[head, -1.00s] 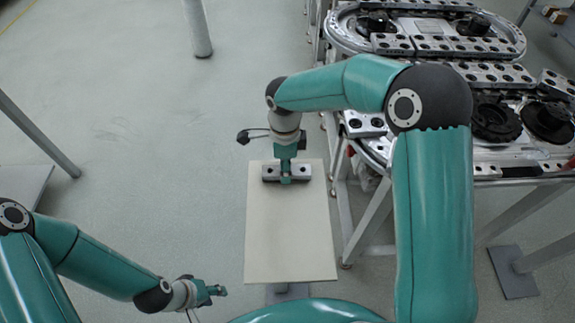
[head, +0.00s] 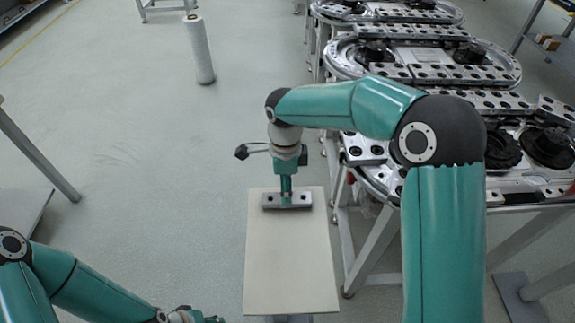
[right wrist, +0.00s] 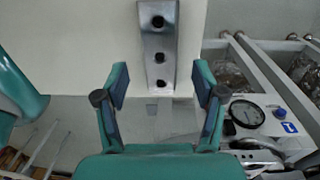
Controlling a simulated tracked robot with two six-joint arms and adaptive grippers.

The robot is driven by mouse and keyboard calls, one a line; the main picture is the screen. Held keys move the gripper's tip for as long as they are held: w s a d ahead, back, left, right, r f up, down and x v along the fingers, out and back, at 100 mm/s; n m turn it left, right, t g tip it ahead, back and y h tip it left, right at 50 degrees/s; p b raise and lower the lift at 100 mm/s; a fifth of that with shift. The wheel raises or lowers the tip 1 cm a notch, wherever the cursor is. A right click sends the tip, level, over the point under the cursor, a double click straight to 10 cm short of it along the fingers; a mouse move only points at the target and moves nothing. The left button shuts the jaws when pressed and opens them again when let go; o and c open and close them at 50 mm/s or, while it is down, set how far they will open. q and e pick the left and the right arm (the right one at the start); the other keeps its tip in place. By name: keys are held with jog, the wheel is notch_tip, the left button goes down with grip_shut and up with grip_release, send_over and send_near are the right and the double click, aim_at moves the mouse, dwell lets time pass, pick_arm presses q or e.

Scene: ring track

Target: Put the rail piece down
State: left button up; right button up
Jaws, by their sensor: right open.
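The rail piece (head: 270,201), a grey metal block with dark holes, lies across the far end of a pale board (head: 290,262). It also shows in the right wrist view (right wrist: 158,40), lengthwise at the top centre. My right gripper (head: 286,191) is directly over the middle of the rail piece in the head view.
A ring track (head: 420,73) of metal rails on a frame stands along the right, close to the board. A white roll (head: 200,50) stands on the floor at the back left. The right wrist view shows a round gauge (right wrist: 246,113). The floor left of the board is clear.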

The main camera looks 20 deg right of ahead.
notch_tip(320, 180, up, 8)
jog(key=shift+w, duration=0.25)
dwell(0.5)
